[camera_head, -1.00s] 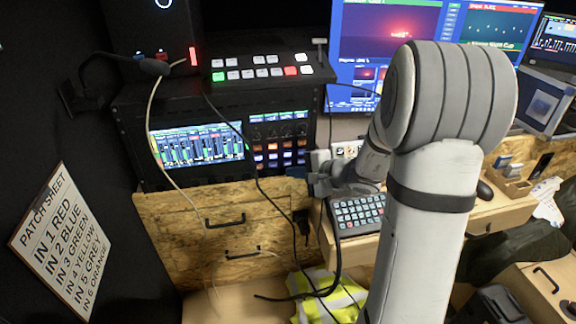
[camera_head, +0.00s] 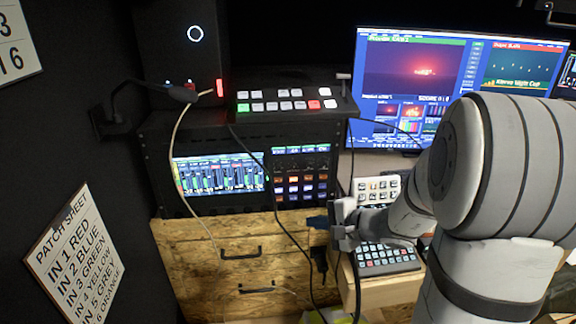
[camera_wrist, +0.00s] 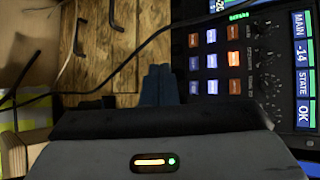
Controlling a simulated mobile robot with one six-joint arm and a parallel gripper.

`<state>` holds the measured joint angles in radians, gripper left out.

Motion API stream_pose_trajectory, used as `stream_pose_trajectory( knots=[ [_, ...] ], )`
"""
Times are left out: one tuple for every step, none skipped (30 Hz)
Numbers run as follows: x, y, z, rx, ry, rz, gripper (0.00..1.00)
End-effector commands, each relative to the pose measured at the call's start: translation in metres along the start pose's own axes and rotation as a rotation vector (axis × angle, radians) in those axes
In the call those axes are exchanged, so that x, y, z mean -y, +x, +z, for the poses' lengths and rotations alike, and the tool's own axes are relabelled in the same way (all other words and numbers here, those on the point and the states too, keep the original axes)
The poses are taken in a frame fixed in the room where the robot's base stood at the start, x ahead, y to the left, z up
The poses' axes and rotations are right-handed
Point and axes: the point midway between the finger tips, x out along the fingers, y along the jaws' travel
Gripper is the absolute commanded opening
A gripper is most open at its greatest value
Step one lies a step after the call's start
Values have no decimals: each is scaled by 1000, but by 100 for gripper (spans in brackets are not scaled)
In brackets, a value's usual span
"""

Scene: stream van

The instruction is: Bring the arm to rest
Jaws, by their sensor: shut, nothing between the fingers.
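My gripper (camera_head: 318,222) is at the end of my grey-white arm, which comes in from the right in the head view. Its blue fingers point left, in front of the upper right part of the wooden drawer unit below the rack. In the wrist view the fingers (camera_wrist: 159,86) lie close together and hold nothing. Behind them are the wooden drawer front (camera_wrist: 110,62) and the lit buttons of the rack panel. I cannot tell the gap between the fingertips and the rack.
The black rack (camera_head: 150,160) carries a switcher panel (camera_head: 284,103). Loose cables hang in front of it, near my gripper. A keypad (camera_head: 388,258) sits under my forearm. A monitor (camera_head: 455,85) stands behind. A patch sheet board (camera_head: 75,255) is at left.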

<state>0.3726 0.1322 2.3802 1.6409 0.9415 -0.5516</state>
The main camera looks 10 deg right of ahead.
Motion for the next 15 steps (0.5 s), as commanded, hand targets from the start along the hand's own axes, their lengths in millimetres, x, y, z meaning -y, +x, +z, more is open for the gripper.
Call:
stream_pose_trajectory(
  knots=[
    [2,-2,16,31,-41,33,0],
    [1,-4,26,52,-69,59,0],
    [-1,-7,41,84,-114,102,0],
    [-3,-10,53,109,-151,139,0],
    [-6,-14,65,133,-190,178,0],
    [-11,-21,80,163,-245,234,0],
    [-15,-26,91,184,-288,276,0],
    [-20,-31,100,202,-330,318,0],
    [-25,-39,111,222,-388,374,0],
    [-30,-46,118,234,-431,417,0],
    [-34,-53,124,244,-475,460,0],
    [-40,-62,130,254,-534,516,0],
    [-44,-70,134,258,-579,558,0],
    [-47,-78,138,259,-624,599,0],
    [-51,-88,141,257,-686,654,0]
  ],
)
